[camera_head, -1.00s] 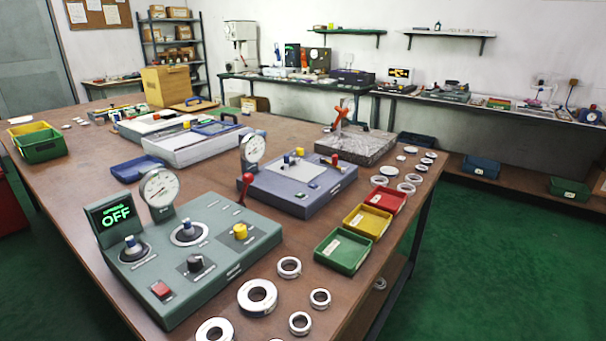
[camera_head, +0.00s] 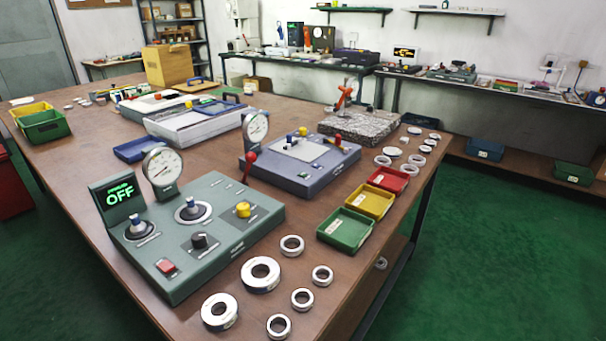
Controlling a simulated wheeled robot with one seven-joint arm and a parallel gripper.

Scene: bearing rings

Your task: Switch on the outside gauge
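A grey-green gauge unit (camera_head: 222,258) stands at the near left of the table. Its small screen (camera_head: 120,197) reads OFF in green under a line too small to read. It has a round dial (camera_head: 162,168), a red button (camera_head: 166,266), a black knob (camera_head: 199,241), a yellow knob (camera_head: 243,209), two blue-topped posts and a red-knobbed lever. A blue-grey gauge unit (camera_head: 305,176) with its own dial (camera_head: 255,128) stands behind it to the right. I cannot tell from labels which one is the outside gauge. My gripper is not in view.
Several metal rings lie at the near right edge, such as a large one (camera_head: 260,275). Green (camera_head: 343,231), yellow (camera_head: 370,202) and red (camera_head: 389,180) trays line the right edge. A granite block (camera_head: 362,127) and clear rings lie farther back. The table's left front is bare.

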